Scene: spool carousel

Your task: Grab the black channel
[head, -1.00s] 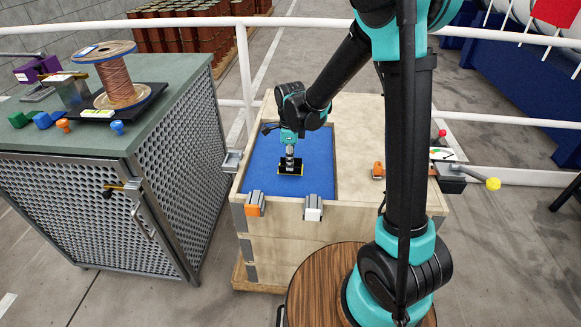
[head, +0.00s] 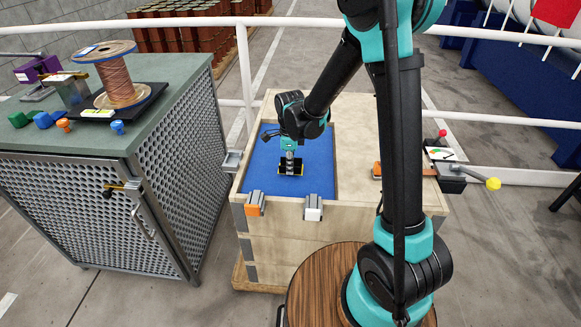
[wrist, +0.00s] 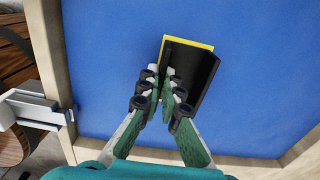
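The black channel (wrist: 205,80) has upright walls and a yellow edge along its far end. It lies on the blue surface of the wooden crate, and it also shows in the head view (head: 291,170). My gripper (wrist: 161,76) points down at it, with its fingertips close together around the channel's left wall in the wrist view. In the head view my gripper (head: 290,161) is right over the channel. The tips hide part of that wall, so I cannot tell whether they press on it.
The wooden crate (head: 285,235) has a raised rim around the blue surface (head: 262,178). An orange clamp (head: 254,204) and a white clamp (head: 313,208) sit on its front edge. A grey-green cabinet (head: 150,160) with a copper spool (head: 117,78) stands at left. Blue surface around the channel is clear.

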